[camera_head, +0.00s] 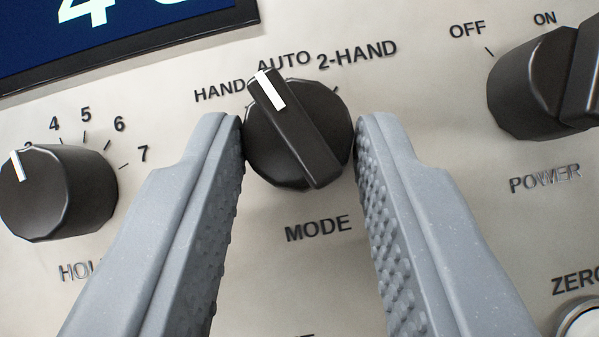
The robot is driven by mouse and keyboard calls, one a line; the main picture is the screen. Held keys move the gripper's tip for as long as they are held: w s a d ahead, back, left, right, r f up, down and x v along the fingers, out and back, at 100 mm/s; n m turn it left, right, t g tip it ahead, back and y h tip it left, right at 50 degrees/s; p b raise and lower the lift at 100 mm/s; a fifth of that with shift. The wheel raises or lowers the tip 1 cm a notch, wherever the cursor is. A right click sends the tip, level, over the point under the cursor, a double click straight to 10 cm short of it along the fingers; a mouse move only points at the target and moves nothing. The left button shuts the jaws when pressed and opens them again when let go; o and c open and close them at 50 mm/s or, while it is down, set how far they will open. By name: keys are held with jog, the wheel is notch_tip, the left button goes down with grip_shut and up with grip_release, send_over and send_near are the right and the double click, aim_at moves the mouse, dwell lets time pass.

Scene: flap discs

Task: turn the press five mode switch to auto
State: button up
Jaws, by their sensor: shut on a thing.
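The mode switch (322,108) is a round black knob with a raised grip bar and a white pointer mark, above the word MODE. Its labels run HAND, AUTO, 2-HAND from left to right. The bar leans up and to the left. The white mark ends just below the left part of the word AUTO, right of HAND; whether it lines up exactly with the AUTO position I cannot tell. My gripper (300,133) is shut on the knob, one grey textured finger at its left side and one at its right. No press number shows.
A black knob with numbers (70,190) stands on the panel at left. A power knob (530,95) marked OFF and ON is at the upper right. A dark blue display (150,20) is at upper left, a partly cut-off button (582,322) at lower right.

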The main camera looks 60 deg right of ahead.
jog(key=shift+w+r+m+g+p, duration=0.15)
jog(key=shift+m+g+p, duration=0.35)
jog(key=shift+m+g, duration=0.75)
jog(key=shift+w+f+m+g+p, duration=0.15)
jog(key=shift+m+g+p, duration=0.3)
jog(key=shift+m+g, duration=0.75)
jog(key=shift+m+t, duration=0.25)
jog(key=shift+m, duration=0.3)
jog(key=o, duration=1)
jog(key=shift+s, duration=0.1)
jog(key=shift+c, duration=0.2)
jog(key=shift+a, duration=0.1)
jog(key=shift+a, duration=0.35)
jog(key=a+b, duration=0.2)
jog(key=a, duration=1.1)
jog(key=shift+s+r, duration=0.3)
jog(key=shift+r, duration=0.05)
